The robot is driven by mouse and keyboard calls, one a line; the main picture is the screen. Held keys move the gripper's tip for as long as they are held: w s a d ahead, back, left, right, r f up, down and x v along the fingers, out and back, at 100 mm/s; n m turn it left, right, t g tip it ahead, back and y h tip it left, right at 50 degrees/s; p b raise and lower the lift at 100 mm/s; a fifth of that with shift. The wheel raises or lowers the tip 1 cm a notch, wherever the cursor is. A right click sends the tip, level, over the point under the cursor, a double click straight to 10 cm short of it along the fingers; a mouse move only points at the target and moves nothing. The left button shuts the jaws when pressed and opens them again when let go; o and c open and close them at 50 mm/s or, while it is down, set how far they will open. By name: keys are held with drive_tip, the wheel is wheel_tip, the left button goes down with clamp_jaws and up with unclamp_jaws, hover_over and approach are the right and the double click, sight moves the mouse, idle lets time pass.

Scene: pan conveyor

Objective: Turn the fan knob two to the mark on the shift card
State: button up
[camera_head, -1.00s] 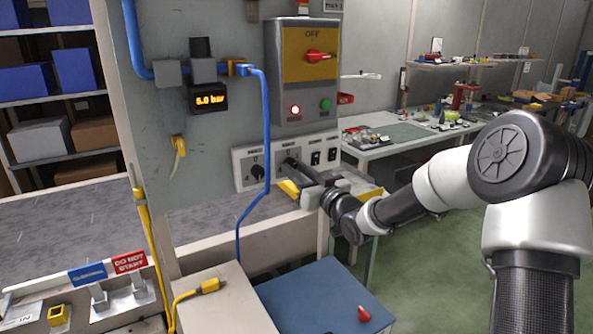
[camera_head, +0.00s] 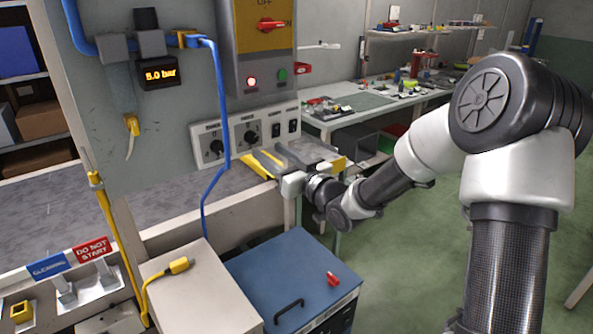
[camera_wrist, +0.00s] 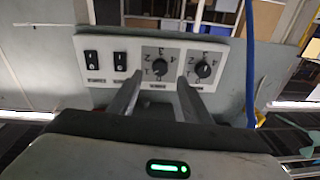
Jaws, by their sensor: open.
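A pale panel (camera_head: 240,138) on the grey wall carries two black knobs and two black switches. The left knob (camera_head: 215,147) and right knob (camera_head: 251,137) have numbered dials; their name labels are too small to read. In the wrist view the order is reversed: the inner knob (camera_wrist: 160,67) lies between my finger lines and the outer knob (camera_wrist: 204,70) lies to the right. My gripper (camera_head: 268,160) is open and empty, a little in front of and below the panel. Its fingers (camera_wrist: 158,82) also show in the wrist view. I cannot make out the shift card.
A blue hose (camera_head: 223,100) hangs in front of the panel's left part. A control box (camera_head: 258,65) with a red switch is above. A blue cabinet (camera_head: 275,265) and a beige box (camera_head: 190,275) stand below. A bench (camera_head: 350,125) is behind right.

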drive_tip(key=v, duration=1)
drive_tip(key=shift+s+d, duration=0.2)
drive_tip(key=shift+s, duration=0.05)
drive_tip(key=shift+w, duration=0.1)
